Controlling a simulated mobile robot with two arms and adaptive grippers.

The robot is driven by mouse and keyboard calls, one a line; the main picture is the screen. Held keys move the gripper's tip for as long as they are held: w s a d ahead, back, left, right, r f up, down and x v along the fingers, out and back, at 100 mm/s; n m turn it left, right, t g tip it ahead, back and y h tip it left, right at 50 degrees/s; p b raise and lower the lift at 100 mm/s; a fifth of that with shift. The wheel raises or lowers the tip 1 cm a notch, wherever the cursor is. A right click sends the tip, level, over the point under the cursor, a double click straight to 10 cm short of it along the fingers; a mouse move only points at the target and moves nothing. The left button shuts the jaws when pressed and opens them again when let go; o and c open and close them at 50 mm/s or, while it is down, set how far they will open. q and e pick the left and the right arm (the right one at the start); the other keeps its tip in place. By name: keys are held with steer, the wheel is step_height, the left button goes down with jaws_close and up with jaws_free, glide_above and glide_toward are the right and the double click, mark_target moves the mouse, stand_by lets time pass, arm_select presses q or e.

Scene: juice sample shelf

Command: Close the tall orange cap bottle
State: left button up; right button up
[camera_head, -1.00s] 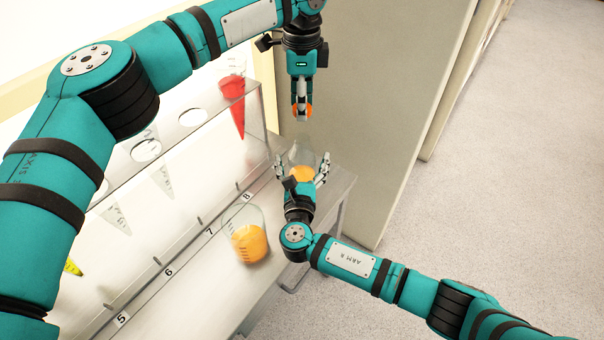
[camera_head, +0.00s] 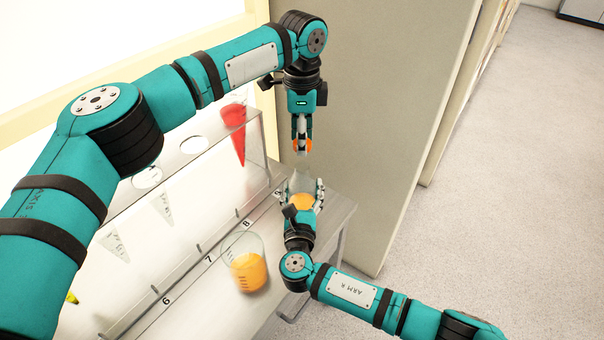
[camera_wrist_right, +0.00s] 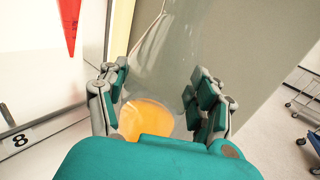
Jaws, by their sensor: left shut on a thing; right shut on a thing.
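The clear bottle (camera_head: 303,181) with orange liquid stands near the far end of the bench, its narrow neck pointing up. My right gripper (camera_head: 301,191) is shut on the bottle, with fingers on both sides of its body. In the right wrist view the bottle (camera_wrist_right: 147,121) shows between the fingers, its lower part hidden by my gripper. My left gripper (camera_head: 302,148) points down above the bottle. It is shut on the orange cap (camera_head: 308,146), which is mostly hidden by the fingers. The cap looks apart from the bottle's mouth by a small gap.
A beaker of orange liquid (camera_head: 249,271) stands on the bench (camera_head: 330,216) near label 7. A clear rack (camera_head: 187,162) behind it holds cone tubes, one a red tube (camera_head: 236,140). A beige wall panel (camera_head: 385,130) stands behind the bottle. Carts (camera_wrist_right: 303,120) show at right.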

mark_target(302, 166)
arm_select(q)
steer(key=shift+f, duration=1.6)
steer(key=shift+f, duration=0.1)
steer(key=shift+f, duration=0.8)
steer(key=shift+f, duration=0.6)
